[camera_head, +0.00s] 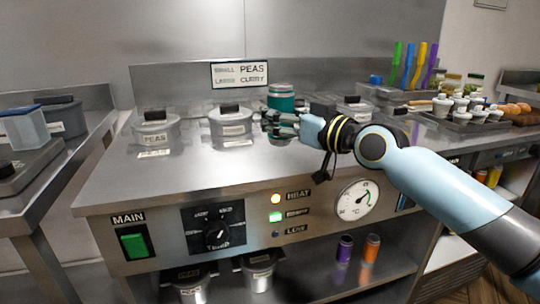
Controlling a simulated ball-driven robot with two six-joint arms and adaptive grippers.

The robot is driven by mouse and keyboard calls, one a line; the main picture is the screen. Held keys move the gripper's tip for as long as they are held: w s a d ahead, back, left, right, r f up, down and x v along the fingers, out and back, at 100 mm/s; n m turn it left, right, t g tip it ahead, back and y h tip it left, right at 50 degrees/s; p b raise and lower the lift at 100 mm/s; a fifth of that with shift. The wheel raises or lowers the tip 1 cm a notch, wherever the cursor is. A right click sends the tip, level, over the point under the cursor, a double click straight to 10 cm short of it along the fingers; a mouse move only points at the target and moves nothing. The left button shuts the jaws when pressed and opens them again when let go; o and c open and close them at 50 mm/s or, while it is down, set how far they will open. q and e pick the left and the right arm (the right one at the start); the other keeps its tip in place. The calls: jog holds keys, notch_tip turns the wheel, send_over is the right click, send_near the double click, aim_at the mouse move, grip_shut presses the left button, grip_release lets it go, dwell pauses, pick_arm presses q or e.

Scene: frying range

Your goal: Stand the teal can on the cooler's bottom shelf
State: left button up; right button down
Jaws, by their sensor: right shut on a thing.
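The teal can (281,98) is upright over the back part of the steel range top, with a paler lid or rim. My right gripper (281,124) reaches in from the right and is shut on the can low on its body. The fingers hide the can's lower part, so I cannot tell whether its base touches the steel. My left gripper is not in view. I cannot make out a cooler for certain in this view.
Lidded pots, one marked PEAS (155,139), stand along the range (190,178). A purple can (345,248) and an orange can (371,249) stand on the shelf below. At right are colored utensils and a tray of small cups (468,124). The range's front is clear.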

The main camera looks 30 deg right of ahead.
aim_at(270, 138)
jog(key=shift+w+a+f, duration=0.45)
jog(key=shift+a, duration=0.25)
notch_tip(270, 138, down, 4)
jog(key=shift+r+b, duration=0.15)
jog(key=shift+b, duration=0.9)
jog(key=shift+f, duration=0.25)
jog(key=c, duration=0.5)
grip_release()
